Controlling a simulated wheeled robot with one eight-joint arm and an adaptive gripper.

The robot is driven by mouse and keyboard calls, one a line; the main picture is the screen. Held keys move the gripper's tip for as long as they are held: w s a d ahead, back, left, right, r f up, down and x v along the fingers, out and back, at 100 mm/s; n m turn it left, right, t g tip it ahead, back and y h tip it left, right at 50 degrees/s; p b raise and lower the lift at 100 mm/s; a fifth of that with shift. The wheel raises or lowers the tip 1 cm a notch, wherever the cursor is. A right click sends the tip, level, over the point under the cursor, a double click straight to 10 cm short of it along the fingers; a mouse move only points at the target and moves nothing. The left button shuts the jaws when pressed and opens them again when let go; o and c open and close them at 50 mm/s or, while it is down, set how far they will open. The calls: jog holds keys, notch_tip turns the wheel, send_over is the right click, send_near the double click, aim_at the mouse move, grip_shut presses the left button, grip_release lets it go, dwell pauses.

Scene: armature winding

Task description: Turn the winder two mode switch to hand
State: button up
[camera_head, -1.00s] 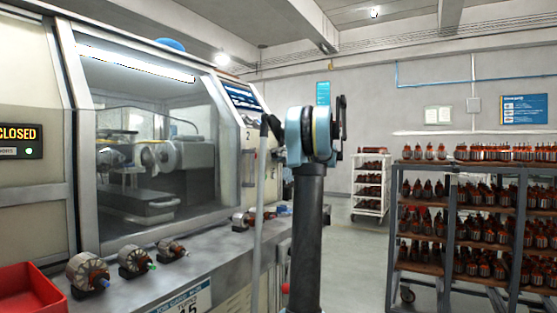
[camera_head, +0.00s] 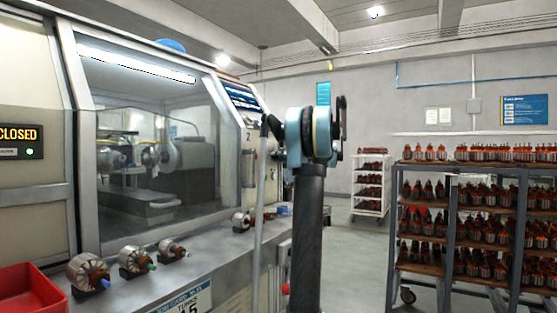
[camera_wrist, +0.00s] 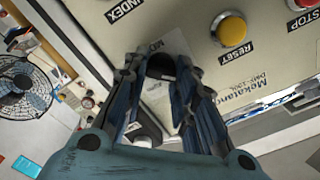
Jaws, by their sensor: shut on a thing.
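In the wrist view my gripper (camera_wrist: 162,70) is shut on a small black switch knob (camera_wrist: 160,64) on a beige control panel (camera_wrist: 204,62). The fingers stand on either side of the knob. A label beside it is mostly hidden, with only its first letters, like "MO", showing. The knob's pointing direction cannot be made out. In the head view the winder marked 2 (camera_head: 224,150) stands on the left. My arm blocks the view there, and the gripper and knob cannot be made out.
On the panel, a yellow RESET button (camera_wrist: 232,29) and a red STOP button (camera_wrist: 303,3) sit right of the fingers, and an INDEX label (camera_wrist: 125,11) is above left. In the head view several armatures (camera_head: 88,272) lie on the ledge beside a red bin (camera_head: 30,292). Racks (camera_head: 450,165) stand at right.

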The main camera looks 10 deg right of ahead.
jog(key=o, duration=1.1)
jog(key=shift+w+d+f, duration=0.1)
jog(key=shift+w, duration=0.05)
jog(key=shift+c, duration=0.2)
jog(key=v, duration=1.2)
